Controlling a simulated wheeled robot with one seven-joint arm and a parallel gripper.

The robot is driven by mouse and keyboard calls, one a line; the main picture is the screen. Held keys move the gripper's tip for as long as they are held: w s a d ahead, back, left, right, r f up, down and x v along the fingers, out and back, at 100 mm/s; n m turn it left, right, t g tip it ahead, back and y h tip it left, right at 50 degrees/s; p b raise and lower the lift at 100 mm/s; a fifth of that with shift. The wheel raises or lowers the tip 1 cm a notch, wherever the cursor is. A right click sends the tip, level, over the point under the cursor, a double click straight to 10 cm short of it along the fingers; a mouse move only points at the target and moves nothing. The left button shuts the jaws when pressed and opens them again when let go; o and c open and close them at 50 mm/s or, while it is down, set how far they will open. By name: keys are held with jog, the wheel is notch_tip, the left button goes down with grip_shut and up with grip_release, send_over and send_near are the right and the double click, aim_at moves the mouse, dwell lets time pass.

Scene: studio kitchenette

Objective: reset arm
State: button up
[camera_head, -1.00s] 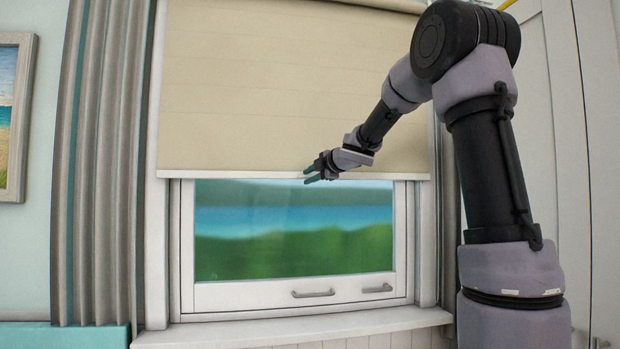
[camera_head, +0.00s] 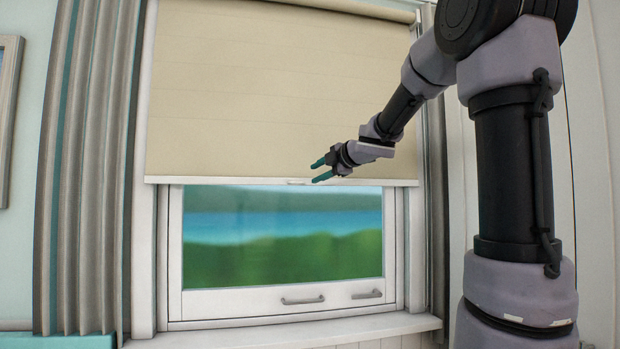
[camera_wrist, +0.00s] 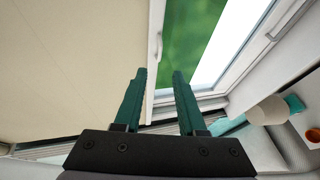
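My gripper (camera_head: 318,171) is in front of the lower edge of the beige roller blind (camera_head: 270,90) in the head view. Its two teal fingers point left and stand apart with nothing between them. In the wrist view my gripper (camera_wrist: 160,78) also shows open and empty, with the blind (camera_wrist: 70,70) filling the left side. A small handle (camera_head: 298,183) on the blind's bottom bar shows just left of the fingertips. I cannot tell whether the fingers touch the blind.
The window (camera_head: 283,240) below the blind has two grey handles on its lower frame. A white sill (camera_head: 290,330) runs beneath it. A grey curtain (camera_head: 88,170) hangs on the left.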

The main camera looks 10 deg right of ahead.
jog(key=shift+s+d, duration=0.15)
jog(key=shift+s, duration=0.2)
jog(key=s+d+f+m+h, duration=0.2)
jog(key=s+d+m+h, duration=0.8)
jog(key=m, duration=0.6)
jog(key=s+a+f+m+g+y, duration=0.3)
jog(key=s+f, duration=0.4)
jog(key=s, duration=0.3)
jog(key=s+a+f+m+g+y, duration=0.3)
jog(key=s+a+f+m, duration=0.3)
jog(key=s+f, duration=0.2)
jog(key=s+g, duration=0.1)
jog(key=s, duration=0.1)
jog(key=shift+s+f+m, duration=0.25)
jog(key=shift+s+m, duration=0.05)
jog(key=shift+m, duration=0.1)
